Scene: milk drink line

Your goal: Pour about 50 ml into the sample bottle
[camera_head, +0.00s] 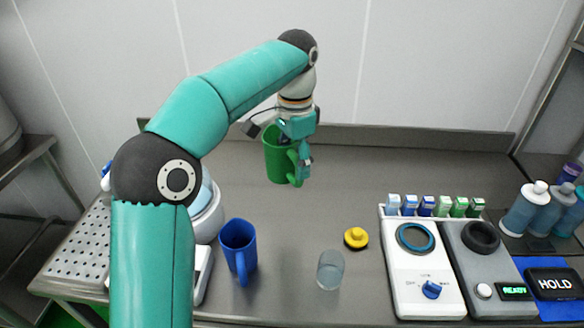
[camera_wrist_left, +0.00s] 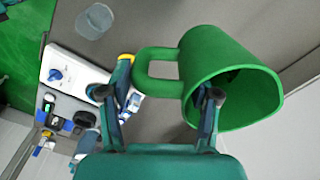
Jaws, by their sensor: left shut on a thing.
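My left gripper (camera_head: 300,155) is shut on a green jug (camera_head: 277,160) at the back of the steel table. In the left wrist view the gripper (camera_wrist_left: 165,85) straddles the jug's handle side, with one finger at the rim of the jug (camera_wrist_left: 230,75) and the other outside the handle. The jug's contents are hidden. A clear open container (camera_head: 330,270), which looks like the sample bottle, stands upright near the front of the table. It also shows in the left wrist view (camera_wrist_left: 94,20). My right gripper is not in view.
A blue mug (camera_head: 238,250) stands left of the clear container, and a yellow cap-like piece (camera_head: 356,238) lies right of it. A white device (camera_head: 425,285) with a blue knob, a grey device (camera_head: 485,270) and several capped bottles (camera_head: 525,210) are at the right.

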